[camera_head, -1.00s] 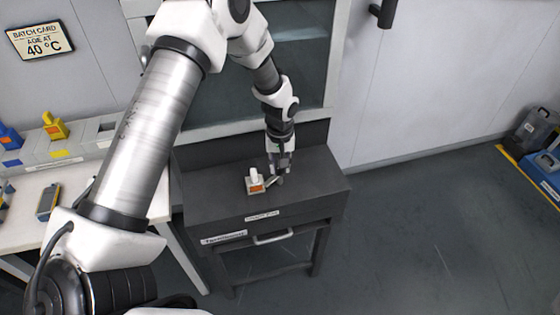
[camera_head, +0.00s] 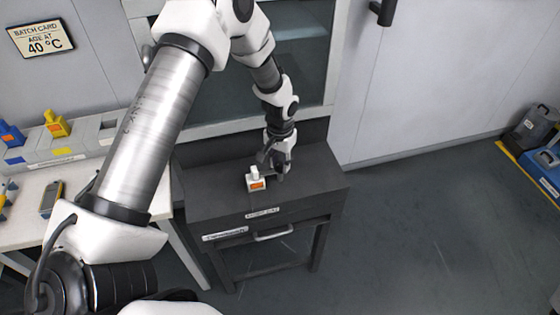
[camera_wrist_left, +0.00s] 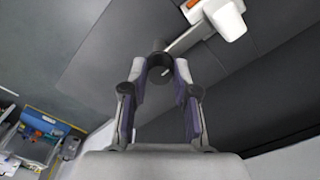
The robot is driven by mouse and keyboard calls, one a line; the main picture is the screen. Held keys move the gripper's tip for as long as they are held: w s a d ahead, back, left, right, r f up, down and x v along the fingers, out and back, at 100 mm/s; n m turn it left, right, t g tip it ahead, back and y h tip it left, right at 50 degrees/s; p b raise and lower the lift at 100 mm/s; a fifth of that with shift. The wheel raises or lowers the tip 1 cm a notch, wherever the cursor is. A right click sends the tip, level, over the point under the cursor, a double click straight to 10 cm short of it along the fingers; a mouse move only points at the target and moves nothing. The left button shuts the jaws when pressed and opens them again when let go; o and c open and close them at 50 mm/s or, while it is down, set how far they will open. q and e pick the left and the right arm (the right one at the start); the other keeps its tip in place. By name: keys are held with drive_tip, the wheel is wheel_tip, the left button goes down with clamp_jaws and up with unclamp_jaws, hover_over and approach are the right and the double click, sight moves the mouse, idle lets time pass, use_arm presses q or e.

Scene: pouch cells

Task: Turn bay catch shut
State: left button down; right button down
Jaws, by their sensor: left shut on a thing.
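The catch shows in the left wrist view as a pale bar (camera_wrist_left: 195,38) with a dark round knob (camera_wrist_left: 161,68) at its end. The bar runs to a white block with an orange patch (camera_wrist_left: 226,17). In the head view the white block with an orange label (camera_head: 256,182) sits on the dark cabinet top. My left gripper (camera_head: 275,172) is close beside the block, pointing down. In the left wrist view my left gripper (camera_wrist_left: 161,80) has its fingers on either side of the knob and is shut on it. My right gripper is out of view.
The dark cabinet (camera_head: 215,200) has a front handle (camera_head: 273,234) and labels. A pale bench (camera_head: 75,175) stands at the left with a blue item (camera_head: 11,134) and a yellow item (camera_head: 56,124). A glazed panel (camera_head: 300,75) is behind.

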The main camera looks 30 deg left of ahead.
sight(280, 164)
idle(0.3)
use_arm(q)
drive_tip(key=c, duration=0.9)
unclamp_jaws()
wheel_tip(280, 164, up, 12)
drive_tip(key=shift+w+f, duration=0.1)
